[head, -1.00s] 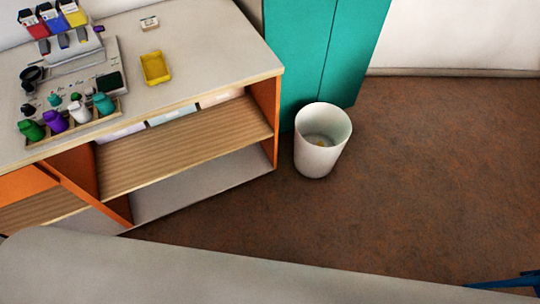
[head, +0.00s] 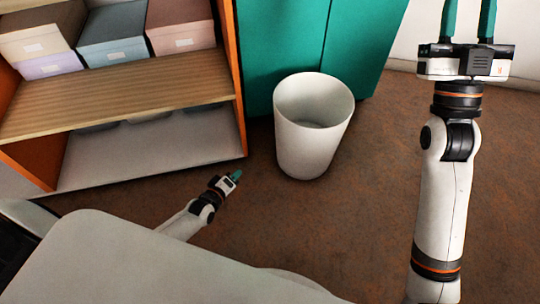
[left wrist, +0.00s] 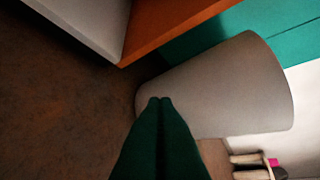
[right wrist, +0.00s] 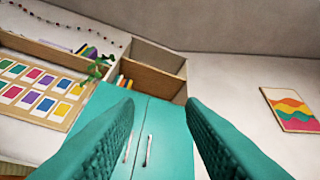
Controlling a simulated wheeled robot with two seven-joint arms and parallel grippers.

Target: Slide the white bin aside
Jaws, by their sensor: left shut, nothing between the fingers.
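The white bin (head: 308,145) stands upright on the brown floor, just right of the shelf unit and in front of the teal cabinet. My left gripper (head: 236,175) is low, to the left of the bin, with its fingers shut and empty. In the left wrist view the shut fingertips (left wrist: 160,101) point at the bin's side (left wrist: 215,85); I cannot tell whether they touch it. My right gripper (head: 468,20) is raised at the upper right, away from the bin. In the right wrist view its fingers (right wrist: 160,105) are wide apart with nothing between them.
The shelf unit (head: 120,97) with storage boxes (head: 110,50) is left of the bin. The teal cabinet (head: 290,40) stands close behind it. Bare floor (head: 370,190) lies to the right and front of the bin.

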